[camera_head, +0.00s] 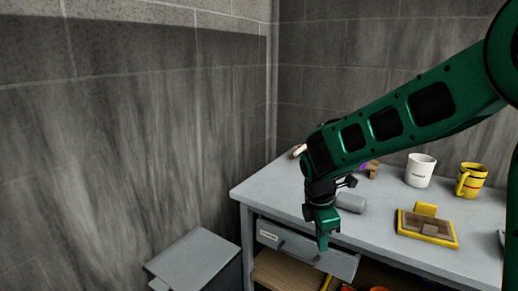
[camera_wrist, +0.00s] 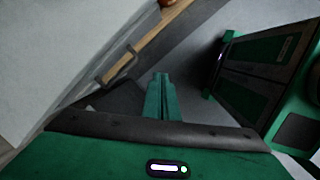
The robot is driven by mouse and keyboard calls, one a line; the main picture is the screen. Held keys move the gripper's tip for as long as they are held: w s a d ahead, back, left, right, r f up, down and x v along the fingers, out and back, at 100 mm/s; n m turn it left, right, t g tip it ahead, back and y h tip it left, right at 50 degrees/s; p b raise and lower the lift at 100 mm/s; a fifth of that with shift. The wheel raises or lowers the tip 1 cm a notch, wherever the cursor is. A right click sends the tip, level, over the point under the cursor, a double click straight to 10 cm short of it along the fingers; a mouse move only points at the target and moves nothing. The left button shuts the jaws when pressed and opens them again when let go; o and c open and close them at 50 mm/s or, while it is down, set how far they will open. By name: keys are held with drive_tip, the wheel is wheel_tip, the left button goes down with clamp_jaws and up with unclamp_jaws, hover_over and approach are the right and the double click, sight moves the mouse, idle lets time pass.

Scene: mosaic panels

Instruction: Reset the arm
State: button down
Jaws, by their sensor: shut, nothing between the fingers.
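My green arm reaches in from the right in the head view. My gripper (camera_head: 323,241) points down over the front edge of the grey table, in front of its drawer (camera_head: 303,256). In the wrist view my gripper (camera_wrist: 162,78) shows with its green fingers together and nothing between them. A dark drawer handle (camera_wrist: 118,66) lies ahead and to the left of the fingers in that view. The gripper appears apart from the drawer, though the exact gap cannot be told.
The grey table (camera_head: 270,185) bears a white mug (camera_head: 419,171), a yellow mug (camera_head: 470,180), a yellow tray (camera_head: 428,228) and a grey cylinder (camera_head: 351,202). A grey bin (camera_head: 195,260) stands left of the table. Stone walls close off the left and back.

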drive_tip(key=s+d+r+m+g, duration=0.1)
drive_tip(key=s+d+r+m, duration=0.1)
drive_tip(key=s+d+m, duration=0.5)
drive_tip(key=s+d+r+m, duration=0.3)
drive_tip(key=s+d+m, duration=0.15)
drive_tip(key=d, duration=0.55)
drive_tip(key=s+d+m+y, duration=0.1)
drive_tip(key=s+d+m, duration=0.2)
drive_tip(key=s+m, duration=0.4)
drive_tip(key=s+d+m+y, duration=0.1)
drive_tip(key=s+d+m, duration=0.2)
drive_tip(key=s+m, duration=0.4)
drive_tip(key=shift+s+d, duration=0.2)
drive_tip(key=shift+s, duration=1.05)
